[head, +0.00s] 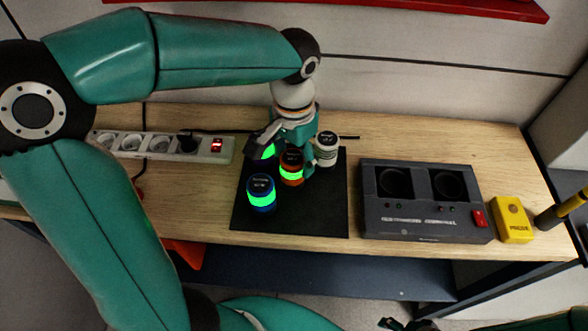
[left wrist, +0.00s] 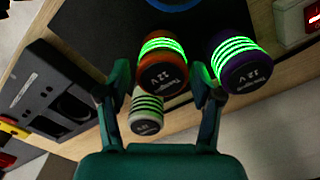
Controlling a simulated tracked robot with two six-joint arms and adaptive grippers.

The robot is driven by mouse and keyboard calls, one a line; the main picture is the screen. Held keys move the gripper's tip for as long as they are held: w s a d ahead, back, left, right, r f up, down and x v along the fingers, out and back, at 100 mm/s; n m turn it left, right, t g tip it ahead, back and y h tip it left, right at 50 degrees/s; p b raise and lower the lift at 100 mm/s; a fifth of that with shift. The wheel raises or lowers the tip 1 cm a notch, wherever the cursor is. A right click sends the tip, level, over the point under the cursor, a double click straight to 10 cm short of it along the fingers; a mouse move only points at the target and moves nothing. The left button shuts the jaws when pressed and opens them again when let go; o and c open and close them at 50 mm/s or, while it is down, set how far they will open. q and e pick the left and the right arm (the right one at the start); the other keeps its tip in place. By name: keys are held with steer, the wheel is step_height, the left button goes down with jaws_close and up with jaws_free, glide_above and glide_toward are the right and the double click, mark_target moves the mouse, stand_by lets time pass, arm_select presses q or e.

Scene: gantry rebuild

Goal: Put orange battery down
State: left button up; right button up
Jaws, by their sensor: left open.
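The orange battery (head: 291,168), with a glowing green band and a dark cap, stands upright on the black mat (head: 315,212). It also shows in the left wrist view (left wrist: 164,58), between and beyond the fingertips. My left gripper (head: 286,152) is open, with its fingers spread on either side of the orange battery; I cannot tell whether they touch it. In the left wrist view the open fingers (left wrist: 160,84) have a clear gap between them. Dark parts at the bottom edge of the head view may belong to my right gripper; its jaws cannot be made out.
A blue battery (head: 261,194), a white battery (head: 327,152) and a purple battery (left wrist: 238,62) stand close around the orange one. A dark two-well charger (head: 425,222) and a yellow box (head: 512,221) lie right. A power strip (head: 135,146) lies left. The mat's front right is clear.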

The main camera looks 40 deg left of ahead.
arm_select(q)
steer(key=shift+a+f, duration=0.1)
steer(key=shift+f, duration=1.9)
steer(key=shift+w, duration=0.1)
steer(key=c, duration=1.2)
jaws_close()
steer(key=shift+r, duration=0.15)
